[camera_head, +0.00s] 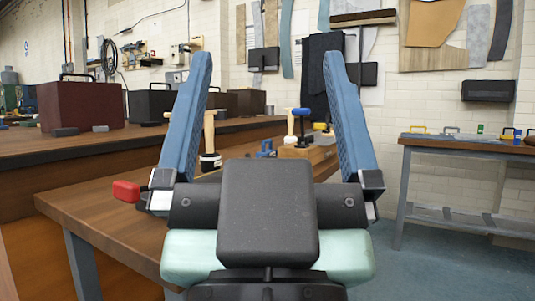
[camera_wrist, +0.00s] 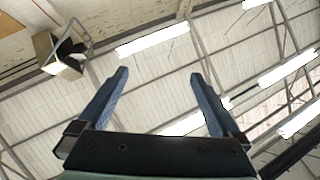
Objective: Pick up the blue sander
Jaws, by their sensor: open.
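My gripper (camera_head: 268,58) is raised in front of the head camera, its two blue fingers spread wide and pointing up, with nothing between them. In the wrist view my gripper (camera_wrist: 160,74) is also open and empty against the ceiling. A small blue item (camera_head: 265,149) sits on the workbench beyond my gripper, seen between the fingers; it is too small to tell if it is the blue sander. A blue-topped tool (camera_head: 301,113) stands near it, partly above a wooden block (camera_head: 305,152). My gripper hides part of the bench.
The near wooden workbench (camera_head: 95,205) runs from the left, with a red item (camera_head: 126,191) at its edge. A dark red case (camera_head: 80,106) and black case (camera_head: 152,105) stand on the bench behind. A side table (camera_head: 465,148) at right holds small tools. Floor between is clear.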

